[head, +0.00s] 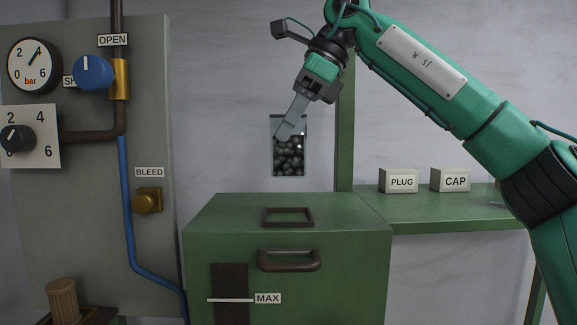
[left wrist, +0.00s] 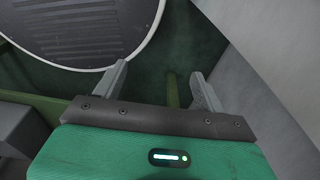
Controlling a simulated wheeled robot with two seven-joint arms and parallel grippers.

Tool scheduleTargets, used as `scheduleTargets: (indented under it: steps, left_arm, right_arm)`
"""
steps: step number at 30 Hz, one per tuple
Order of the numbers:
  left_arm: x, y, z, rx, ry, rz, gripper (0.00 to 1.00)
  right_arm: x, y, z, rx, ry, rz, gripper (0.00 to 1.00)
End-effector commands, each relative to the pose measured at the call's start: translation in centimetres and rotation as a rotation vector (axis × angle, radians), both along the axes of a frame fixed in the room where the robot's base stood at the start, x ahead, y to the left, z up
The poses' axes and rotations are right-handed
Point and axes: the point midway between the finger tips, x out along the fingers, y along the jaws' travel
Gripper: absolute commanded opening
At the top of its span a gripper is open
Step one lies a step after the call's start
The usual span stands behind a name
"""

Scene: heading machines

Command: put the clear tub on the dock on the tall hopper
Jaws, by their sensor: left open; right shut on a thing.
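The clear tub (head: 290,158), holding several dark balls, hangs upright in the head view. My right gripper (head: 287,130) is shut on its upper left part. The tall hopper (head: 340,222) is a green box below the tub, with a handle and a MAX mark on its front. The dock (head: 288,224) is a dark rectangular frame on its top. A clear gap shows between the tub and the dock in the picture. My left gripper (left wrist: 160,70) is open and empty in the left wrist view, and out of the head view.
A grey panel (head: 90,220) with a gauge, knobs and pipes stands at the left. A green shelf (head: 450,212) at the right bears a PLUG block (head: 398,181) and a CAP block (head: 449,180). A green post (head: 345,130) rises behind my right arm.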

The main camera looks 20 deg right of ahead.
Motion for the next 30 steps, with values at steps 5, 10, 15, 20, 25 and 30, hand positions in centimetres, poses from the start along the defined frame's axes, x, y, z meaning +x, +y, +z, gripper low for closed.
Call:
scheduleTargets:
  steps: [5, 10, 15, 20, 25, 30]
  left_arm:
    - [-1.4, 0.1, 0.7, 0.002, 0.018, 0.0, 0.73]
    - [-2.6, 0.1, 0.8, 0.002, 0.034, 0.001, 0.73]
    - [-2.5, 0.1, 1.5, 0.003, 0.033, 0.001, 0.73]
    - [-2.1, 0.1, 2.0, 0.002, 0.029, 0.001, 0.73]
    - [-1.9, 0.1, 1.9, 0.002, 0.025, 0.001, 0.73]
    - [-1.8, 0.1, 1.8, 0.002, 0.024, 0.001, 0.73]
  right_arm:
    - [0.0, -0.1, -2.4, 0.0, 0.0, 0.001, 0.15]
    - [0.0, 0.0, -3.4, 0.002, 0.0, 0.0, 0.15]
    - [0.0, -0.1, -5.0, 0.0, 0.001, 0.0, 0.15]
    - [0.0, 0.0, -6.7, 0.001, 0.001, 0.0, 0.15]
    - [0.0, 0.0, -7.1, 0.002, -0.001, 0.0, 0.15]
    - [0.0, 0.0, -7.2, 0.002, 0.0, 0.0, 0.15]
